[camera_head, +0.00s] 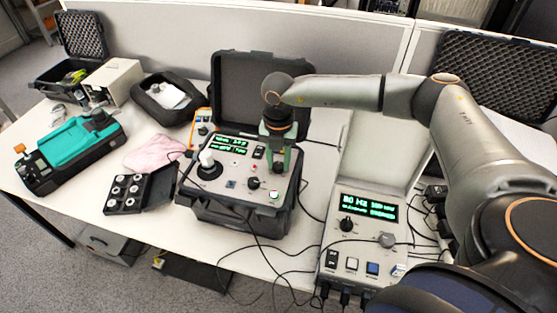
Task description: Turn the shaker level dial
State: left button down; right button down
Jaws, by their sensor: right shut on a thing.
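The shaker (238,213) is a dark case with a light control panel and a green-lettered display (231,143), standing on the white table. My right gripper (279,171) reaches down onto the right part of this panel. It is shut on the shaker level dial, which its fingers mostly hide. A separate black knob (253,183) shows just left of the fingers, and a round button (273,196) sits below them. My left gripper is not in view.
The shaker's open lid (262,80) stands behind the panel, close to my right arm. A control unit (362,235) with a green readout stands to the right, with loose cables between. A teal instrument (72,150), a black tray (123,194) and a pink cloth (152,153) lie left.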

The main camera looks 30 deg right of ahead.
jog(key=shift+n, duration=0.3)
jog(key=n+b, duration=0.2)
jog(key=n, duration=0.4)
jog(key=n+b, duration=0.2)
jog(key=n, duration=0.4)
jog(key=shift+n, duration=0.4)
jog(key=n+b, duration=0.2)
jog(key=n, duration=0.4)
jog(key=n+b, duration=0.1)
jog(key=n, duration=0.2)
jog(key=shift+n, duration=0.4)
jog(key=shift+r+n+b, duration=0.1)
jog(key=shift+n+b, duration=0.55)
jog(key=shift+n, duration=0.95)
jog(key=c, duration=0.8)
grip_release()
